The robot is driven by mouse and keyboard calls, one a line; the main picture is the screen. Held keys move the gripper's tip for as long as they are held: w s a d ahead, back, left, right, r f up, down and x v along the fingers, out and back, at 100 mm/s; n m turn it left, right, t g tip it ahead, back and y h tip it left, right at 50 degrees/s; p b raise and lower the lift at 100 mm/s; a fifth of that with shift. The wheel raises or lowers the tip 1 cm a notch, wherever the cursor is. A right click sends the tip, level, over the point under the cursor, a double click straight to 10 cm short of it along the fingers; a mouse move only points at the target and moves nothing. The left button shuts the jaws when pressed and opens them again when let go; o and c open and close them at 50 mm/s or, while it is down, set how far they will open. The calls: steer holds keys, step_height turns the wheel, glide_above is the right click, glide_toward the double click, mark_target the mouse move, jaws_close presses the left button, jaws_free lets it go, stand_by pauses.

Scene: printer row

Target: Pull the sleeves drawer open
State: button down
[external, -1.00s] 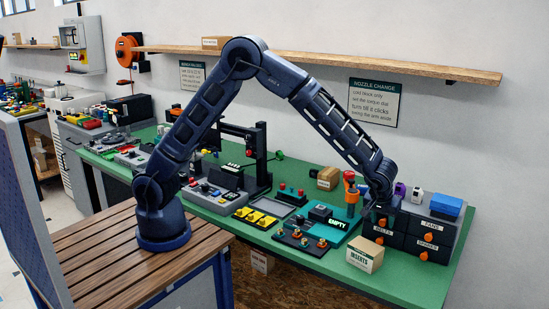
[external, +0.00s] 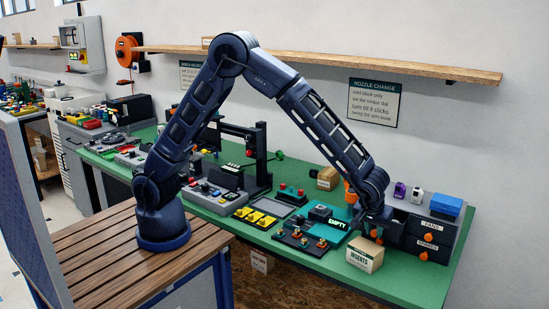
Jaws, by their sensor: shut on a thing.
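The dark drawer cabinet (external: 455,226) stands at the right end of the green bench. Its right column has drawers labelled FANS (external: 440,227) and SPARES (external: 428,246), both closed with orange knobs. The sleeves drawer (external: 391,231), upper left, has its label hidden by my arm. Its dark front appears to stand out from the cabinet, partly open. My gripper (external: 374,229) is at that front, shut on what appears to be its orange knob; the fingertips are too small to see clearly. The BELTS label below is covered.
The INSERTS box (external: 365,255) stands close in front of my gripper. A teal tray marked EMPTY (external: 338,224) and a dark block with several knobs (external: 300,240) lie to the left. A blue box (external: 447,206) sits on the cabinet. The green bench at the right front is clear.

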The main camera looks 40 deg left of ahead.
steer(key=s, duration=0.7)
steer(key=shift+s, duration=0.1)
steer(key=c, duration=1.2)
jaws_free()
steer(key=shift+c, duration=0.2)
steer(key=shift+r, duration=0.1)
steer(key=v, duration=1)
steer(key=shift+r, duration=0.25)
steer(key=shift+s, duration=0.15)
